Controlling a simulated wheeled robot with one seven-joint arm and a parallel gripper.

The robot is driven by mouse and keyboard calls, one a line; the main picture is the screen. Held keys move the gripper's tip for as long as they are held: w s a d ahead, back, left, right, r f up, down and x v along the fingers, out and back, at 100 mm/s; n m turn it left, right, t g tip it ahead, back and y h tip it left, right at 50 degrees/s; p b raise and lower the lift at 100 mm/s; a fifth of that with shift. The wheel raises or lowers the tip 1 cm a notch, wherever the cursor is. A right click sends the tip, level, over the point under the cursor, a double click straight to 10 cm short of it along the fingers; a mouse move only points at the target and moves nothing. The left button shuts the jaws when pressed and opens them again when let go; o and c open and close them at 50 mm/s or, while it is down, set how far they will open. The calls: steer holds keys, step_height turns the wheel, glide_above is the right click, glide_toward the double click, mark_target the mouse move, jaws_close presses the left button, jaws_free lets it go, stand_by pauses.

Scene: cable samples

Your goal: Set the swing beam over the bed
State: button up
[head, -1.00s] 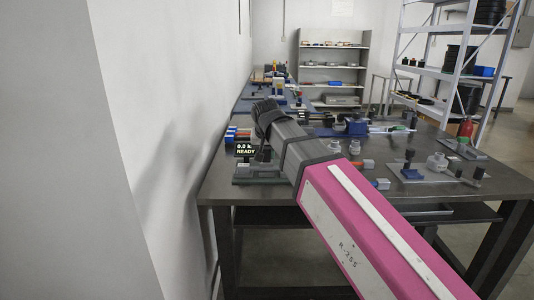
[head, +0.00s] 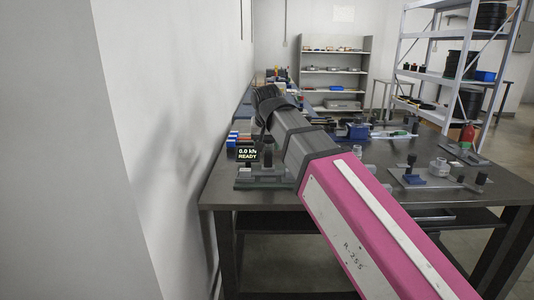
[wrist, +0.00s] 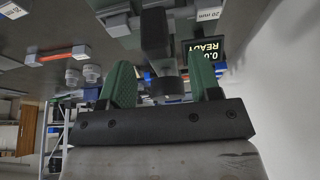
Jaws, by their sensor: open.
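The test station with a dark green base (head: 262,178) stands at the near left corner of the dark bench. Its small display (head: 247,154) reads "0.0 kN READY" and shows inverted in the wrist view (wrist: 205,51). My gripper (wrist: 161,68) is open, with a green finger on each side. A dark post or bar (wrist: 155,35) of the station, with a round end (wrist: 167,87), shows between the fingers; I see no clear contact. Which dark part is the swing beam, and where it sits over the bed, I cannot tell. My fingertips are hidden in the head view.
A white wall (head: 160,120) runs close along the left. Other fixtures (head: 412,175) and small parts stand on the bench (head: 330,192) to the right. Shelves (head: 335,75) stand behind.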

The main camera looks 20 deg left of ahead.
steer(key=shift+v, duration=2.15)
steer(key=shift+s, duration=0.1)
